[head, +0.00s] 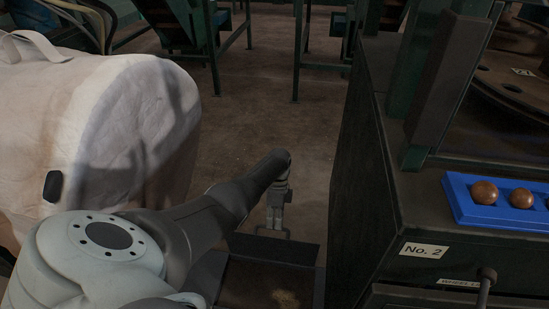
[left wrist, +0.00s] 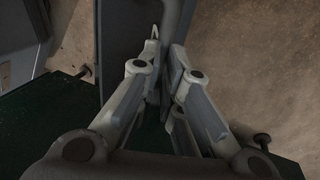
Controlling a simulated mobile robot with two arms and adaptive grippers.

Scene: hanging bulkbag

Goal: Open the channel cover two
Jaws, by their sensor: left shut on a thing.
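The channel cover (head: 290,252) is a dark flat plate beside the cabinet marked No. 2, above a dark open channel (head: 240,285) with a light brown patch inside. My left gripper (head: 273,229) points down at the cover's far edge, where a small grey handle shows. In the left wrist view its two fingers (left wrist: 164,62) are closed in on a grey bar, the handle (left wrist: 174,20). The fingers hide part of the handle. I cannot tell the cover's exact tilt. My right gripper is not in view.
The dark cabinet (head: 345,200) stands close on the right, with a blue tray (head: 470,215) of brown balls on top and a lever (head: 486,287) at its front. A white bulk bag (head: 50,120) hangs at left. Bare floor (head: 265,110) lies beyond.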

